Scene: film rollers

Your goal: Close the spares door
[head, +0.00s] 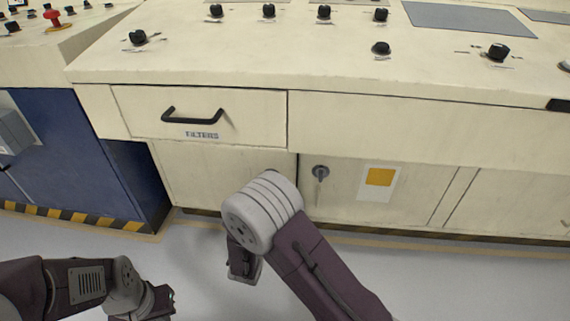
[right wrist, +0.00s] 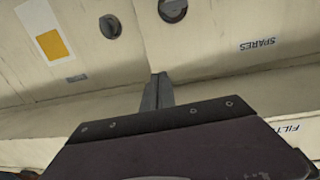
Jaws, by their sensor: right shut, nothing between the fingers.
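The spares door (head: 205,180) is the cream panel under the filters drawer, partly hidden by my right arm. It looks about flush with the cabinet, but a small gap cannot be ruled out. The right wrist view shows its SPARES label (right wrist: 258,44) upside down and a dark round knob (right wrist: 172,10) near its seam. My right gripper (right wrist: 157,90) is shut and empty in front of the cabinet; contact is unclear. In the head view its fingertips are not clearly visible. My left gripper (head: 168,298) is low at left, away from the cabinet; its jaw state is unclear.
The filters drawer (head: 200,115), with a black handle (head: 193,114), is above the spares door. The neighbouring door (head: 345,190) has a dark latch (head: 320,172) and a yellow label (head: 380,177). A blue cabinet (head: 65,150) stands at left. Floor is free in front.

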